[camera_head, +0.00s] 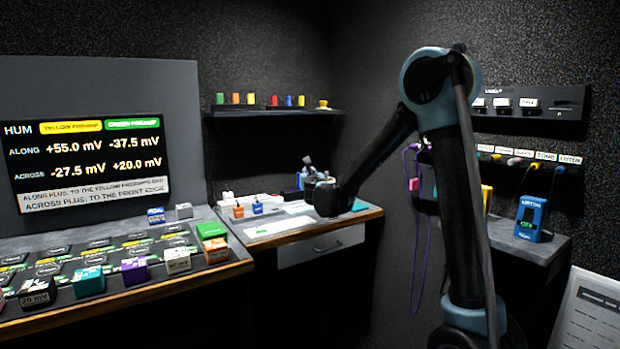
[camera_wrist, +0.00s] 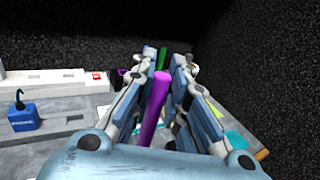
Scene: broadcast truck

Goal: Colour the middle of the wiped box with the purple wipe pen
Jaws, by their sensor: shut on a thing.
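My gripper (camera_wrist: 168,70) is shut on the purple wipe pen (camera_wrist: 153,105), which stands out between the two fingers in the wrist view. A green thing (camera_wrist: 162,58) shows just past the pen's far end; I cannot tell whether it touches it. In the head view my arm reaches over the back desk (camera_head: 372,213), and the dark end of the arm hides the fingers and pen. A white sheet or card (camera_head: 281,227) lies on that desk, left of the arm's end. I cannot make out the wiped box on it.
Small orange (camera_head: 238,211) and blue (camera_head: 257,207) blocks stand behind the sheet. A blue blocky thing with a hook (camera_wrist: 24,118) is at the left in the wrist view. Dark walls close in behind and right. The left bench (camera_head: 215,277) carries several coloured boxes.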

